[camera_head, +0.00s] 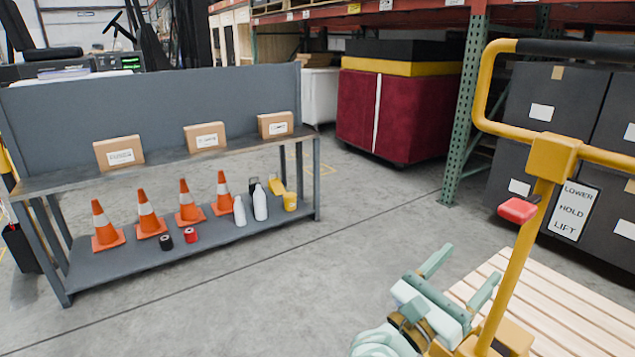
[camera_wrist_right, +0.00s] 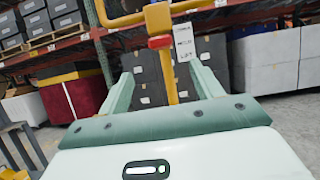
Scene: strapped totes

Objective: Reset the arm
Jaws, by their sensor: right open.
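My right gripper (camera_head: 462,277) is at the lower right of the head view, pale green and white, with its two fingers spread apart and nothing between them. It is just left of the yellow pallet jack handle (camera_head: 513,262), in front of the wooden pallet (camera_head: 560,300). In the right wrist view the open fingers (camera_wrist_right: 160,80) frame the yellow handle post (camera_wrist_right: 158,45) beyond them, with its red lever (camera_wrist_right: 160,42) above. I cannot tell whether any part of the arm touches the handle. My left gripper does not show.
A grey bench (camera_head: 60,105) at the left carries several cardboard boxes (camera_head: 205,137), with orange cones (camera_head: 187,203) and bottles (camera_head: 260,203) on its lower shelf. Dark stacked boxes (camera_head: 530,110) stand behind the jack. A green rack upright (camera_head: 466,110) stands mid-right. Floor between bench and pallet is clear.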

